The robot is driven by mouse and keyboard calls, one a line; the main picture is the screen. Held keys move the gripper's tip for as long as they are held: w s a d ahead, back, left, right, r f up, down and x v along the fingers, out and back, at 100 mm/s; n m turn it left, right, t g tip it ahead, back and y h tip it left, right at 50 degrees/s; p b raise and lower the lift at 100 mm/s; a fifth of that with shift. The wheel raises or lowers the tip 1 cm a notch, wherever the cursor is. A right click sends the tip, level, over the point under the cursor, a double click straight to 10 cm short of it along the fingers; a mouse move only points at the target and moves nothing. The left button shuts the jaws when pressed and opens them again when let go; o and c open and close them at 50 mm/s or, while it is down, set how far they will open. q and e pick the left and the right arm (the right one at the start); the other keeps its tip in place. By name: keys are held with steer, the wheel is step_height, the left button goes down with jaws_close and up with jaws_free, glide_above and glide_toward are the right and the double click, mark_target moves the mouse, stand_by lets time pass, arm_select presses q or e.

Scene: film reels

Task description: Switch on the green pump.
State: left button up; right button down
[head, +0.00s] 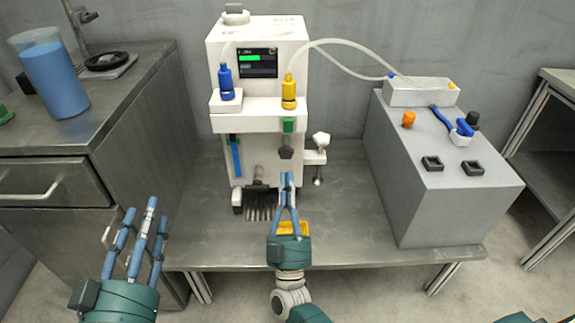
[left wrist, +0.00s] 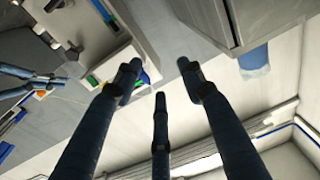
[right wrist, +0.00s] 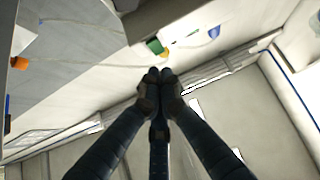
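A white machine (head: 222,50) with a small dark screen showing a green bar stands on the metal table. On its front, a green block (head: 288,125) sits above a dark knob (head: 286,152); I cannot tell whether this is the green pump's switch. A green block also shows just beyond the fingertips in the right wrist view (right wrist: 154,46). My right gripper (head: 289,176) is shut, its fingertips together, empty, just below the dark knob in the head view; I cannot tell whether they touch. My left gripper (head: 141,215) is open and empty, left of the machine.
A tube runs to the grey box (head: 440,205) at right. A black brush-like part (head: 262,204) lies low in front. A blue beaker (head: 55,80) stands on the left cabinet.

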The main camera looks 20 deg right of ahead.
arm_select(q)
steer(key=shift+d+r+t, duration=0.1)
steer(key=shift+r+t, duration=0.3)
steer(key=shift+r, duration=0.35)
arm_select(e)
steer(key=shift+w+f+v, duration=0.15)
steer(key=shift+v, duration=0.75)
steer(key=shift+w+f+v, duration=0.1)
steer(key=shift+f+v, duration=0.05)
steer(key=shift+v, duration=0.8)
arm_select(q)
steer(key=shift+f, duration=0.1)
arm_select(e)
steer(key=shift+r, duration=0.1)
